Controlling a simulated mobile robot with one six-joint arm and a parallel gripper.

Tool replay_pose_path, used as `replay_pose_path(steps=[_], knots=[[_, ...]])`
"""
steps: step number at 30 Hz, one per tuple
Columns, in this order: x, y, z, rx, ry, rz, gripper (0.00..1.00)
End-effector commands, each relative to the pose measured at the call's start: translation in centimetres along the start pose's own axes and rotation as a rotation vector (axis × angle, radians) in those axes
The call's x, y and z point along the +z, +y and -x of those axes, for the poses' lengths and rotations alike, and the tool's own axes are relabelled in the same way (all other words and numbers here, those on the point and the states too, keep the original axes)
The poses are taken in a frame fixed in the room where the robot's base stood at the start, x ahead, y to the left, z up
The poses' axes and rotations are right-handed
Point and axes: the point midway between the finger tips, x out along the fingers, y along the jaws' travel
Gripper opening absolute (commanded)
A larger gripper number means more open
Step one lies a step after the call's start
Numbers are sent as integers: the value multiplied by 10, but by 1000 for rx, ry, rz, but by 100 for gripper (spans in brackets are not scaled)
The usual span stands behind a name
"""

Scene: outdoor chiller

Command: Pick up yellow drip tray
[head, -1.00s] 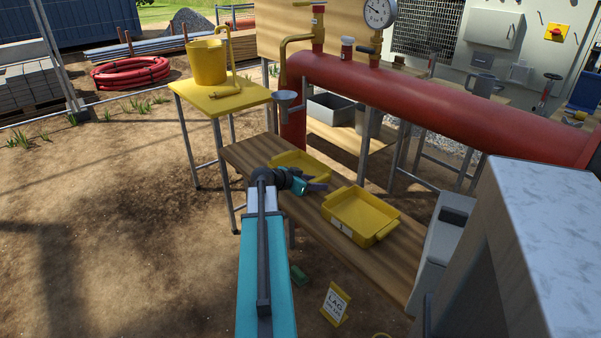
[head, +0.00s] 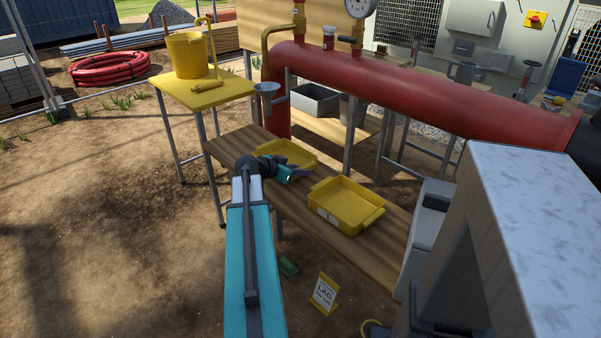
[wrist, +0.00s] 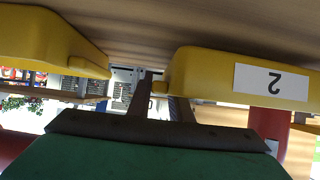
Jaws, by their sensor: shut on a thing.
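A yellow drip tray (head: 290,153) sits at the far left of the wooden bench, partly hidden behind my gripper (head: 302,173). A second yellow tray (head: 345,207), open-topped with end lips and a white label, sits nearer and to the right. The wrist view is upside down: the bench is at the top, a tray labelled "2" (wrist: 215,75) is on the right, and another tray (wrist: 45,42) is on the left. My gripper (wrist: 162,95) appears shut on the end lip of the tray labelled "2", which seems to rest on the bench.
The wooden bench (head: 375,240) runs under a large red pipe (head: 430,90). A yellow stand (head: 205,93) with a bucket (head: 190,56) is at the left. A grey cabinet (head: 530,220) blocks the right.

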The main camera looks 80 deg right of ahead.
Motion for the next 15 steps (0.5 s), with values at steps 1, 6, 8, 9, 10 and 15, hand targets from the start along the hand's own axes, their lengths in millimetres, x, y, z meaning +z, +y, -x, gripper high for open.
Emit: replay_pose_path(steps=[1, 6, 8, 9, 10, 15], knots=[[-6, 0, 3, -1, 2, -2, 0], [-20, 1, 13, 0, 2, -1, 0], [-14, 5, 20, -1, 1, 1, 0], [-12, 7, 25, -1, 1, 1, 0], [-11, 8, 28, -2, 1, 1, 0], [-1, 18, 50, -1, 1, 0, 0]])
